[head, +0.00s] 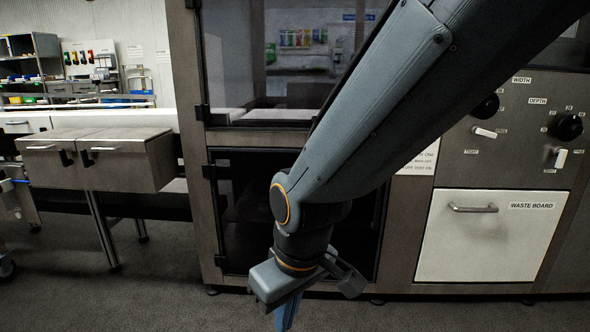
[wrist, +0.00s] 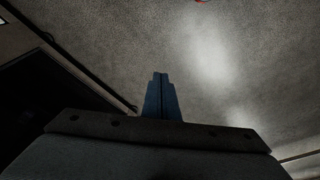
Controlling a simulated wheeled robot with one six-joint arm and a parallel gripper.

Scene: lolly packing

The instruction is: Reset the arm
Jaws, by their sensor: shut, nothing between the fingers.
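My arm reaches down from the upper right of the head view. My gripper (head: 284,318) hangs low in front of the machine, above the grey floor, and its blue fingers are partly cut off by the bottom edge. In the wrist view my gripper (wrist: 160,80) shows its two blue fingers pressed together. They are shut with nothing between them and point toward the bare floor.
The metal machine (head: 405,245) stands close behind my arm, with a white waste board drawer (head: 490,236), knobs and switches. Metal boxes with handles (head: 98,158) stand on legs at the left. The floor (head: 150,290) at the lower left is clear.

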